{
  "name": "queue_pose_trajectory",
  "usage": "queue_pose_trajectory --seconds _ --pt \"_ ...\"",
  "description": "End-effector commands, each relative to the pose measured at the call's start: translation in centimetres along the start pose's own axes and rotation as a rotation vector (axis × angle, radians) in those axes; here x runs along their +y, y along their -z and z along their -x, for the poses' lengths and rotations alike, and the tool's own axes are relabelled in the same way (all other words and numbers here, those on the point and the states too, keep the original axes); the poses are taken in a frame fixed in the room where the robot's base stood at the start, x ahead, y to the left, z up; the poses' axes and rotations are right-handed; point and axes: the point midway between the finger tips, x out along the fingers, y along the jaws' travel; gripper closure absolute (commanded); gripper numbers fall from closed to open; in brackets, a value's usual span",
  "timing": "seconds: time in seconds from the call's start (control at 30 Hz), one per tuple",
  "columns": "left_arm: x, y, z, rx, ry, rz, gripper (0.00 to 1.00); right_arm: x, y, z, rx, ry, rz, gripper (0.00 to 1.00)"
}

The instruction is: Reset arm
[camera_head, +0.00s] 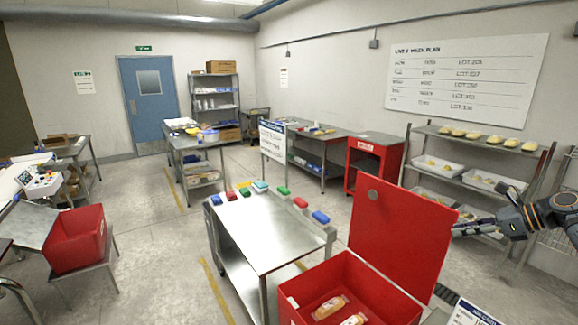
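My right gripper (468,227) comes in from the right edge on its dark arm. It is in the air, pointing left, beside the open lid of the red bin and in front of the shelf rack. Its fingers are small and dark, so I cannot tell whether they are apart or closed. I see no object in it. My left gripper is not in view.
A red bin (300,293) with its lid (398,232) raised stands at the front, holding packaged items (330,307). A steel table (262,228) with coloured blocks along its edges is beside it. Another red bin (76,238) stands left. Floor (160,255) between is clear.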

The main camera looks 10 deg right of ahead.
Motion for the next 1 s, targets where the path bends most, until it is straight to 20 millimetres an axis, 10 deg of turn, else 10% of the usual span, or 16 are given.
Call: queue_pose_trajectory --seconds 0.27,0.53,0.7,1.0 --pt "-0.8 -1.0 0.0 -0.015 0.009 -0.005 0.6 6.5 8.2 -11.2 0.253 -0.189 0.404 0.78" --pt "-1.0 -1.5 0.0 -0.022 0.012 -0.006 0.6 22.2 21.6 -23.2 0.438 -0.596 1.273 0.78" --pt "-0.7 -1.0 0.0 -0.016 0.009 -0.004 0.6 31.9 25.4 -25.5 0.419 -0.767 1.849 0.78" --pt "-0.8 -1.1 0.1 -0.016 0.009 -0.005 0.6 38.7 24.9 -23.0 0.465 -0.833 2.386 0.78"
